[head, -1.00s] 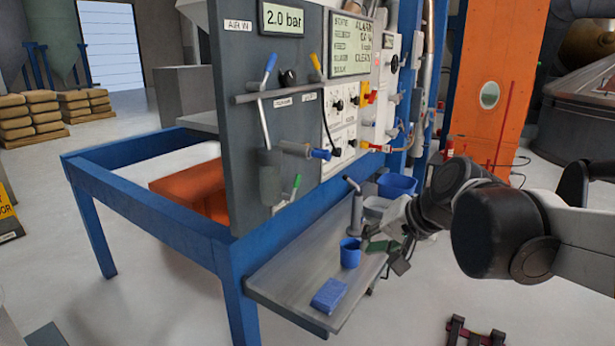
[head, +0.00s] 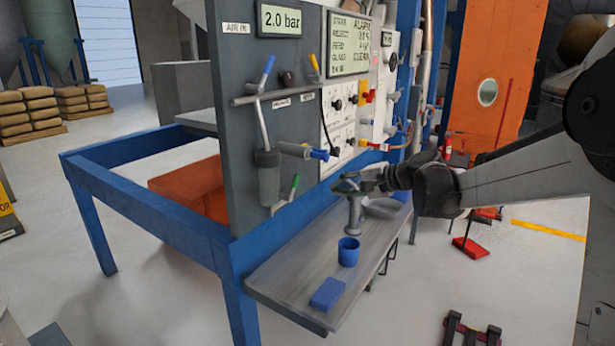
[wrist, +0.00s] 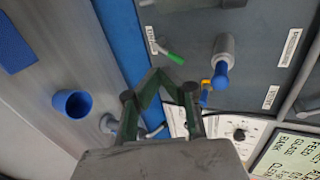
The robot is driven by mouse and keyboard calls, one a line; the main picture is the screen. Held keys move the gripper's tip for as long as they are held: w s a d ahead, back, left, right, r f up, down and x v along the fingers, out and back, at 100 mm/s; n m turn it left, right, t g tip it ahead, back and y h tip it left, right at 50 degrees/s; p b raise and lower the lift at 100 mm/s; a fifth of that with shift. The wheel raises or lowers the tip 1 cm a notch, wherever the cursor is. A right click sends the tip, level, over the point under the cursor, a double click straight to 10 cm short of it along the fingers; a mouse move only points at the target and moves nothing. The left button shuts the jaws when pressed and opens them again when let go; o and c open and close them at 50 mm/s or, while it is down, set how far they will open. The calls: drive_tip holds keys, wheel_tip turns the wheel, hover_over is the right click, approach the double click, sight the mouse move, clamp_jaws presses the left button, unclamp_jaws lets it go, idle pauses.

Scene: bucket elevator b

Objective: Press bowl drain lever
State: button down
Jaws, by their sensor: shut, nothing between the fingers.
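The panel's lower lever has a green grip (head: 296,183) and tilts up and right beside a grey cylindrical bowl (head: 267,178). In the wrist view the green grip (wrist: 175,58) lies just beyond the fingertips, on a short metal rod. My gripper (head: 345,185) is over the bench, to the right of the lever and apart from it. In the wrist view my gripper (wrist: 157,78) has its dark green fingers drawn together with nothing between them.
A blue-tipped grey fitting (head: 318,154) sticks out from the panel above the lever; it also shows in the wrist view (wrist: 222,65). On the bench (head: 290,275) stand a blue cup (head: 348,252), a blue block (head: 327,293) and an upright grey post (head: 354,218). A blue frame rail runs below the panel.

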drive_tip(key=w+d+f+m+t+y, duration=0.1)
drive_tip(key=w+f+y, duration=0.1)
drive_tip(key=w, duration=0.5)
drive_tip(key=w+d+f+m+t+y+p, duration=0.1)
drive_tip(key=w+d+f+m+y, duration=0.1)
drive_tip(key=w, duration=0.4)
drive_tip(key=shift+w+d+f+y, duration=0.15)
drive_tip(key=shift+w+f+y, duration=0.3)
drive_tip(key=shift+f, duration=0.5)
drive_tip(key=w+a+r+p, duration=0.1)
drive_tip(key=w+a, duration=0.1)
drive_tip(key=a, duration=0.9)
drive_tip(key=shift+w+a+r, duration=0.15)
drive_tip(key=shift+w+r, duration=0.1)
drive_tip(key=shift+r, duration=0.1)
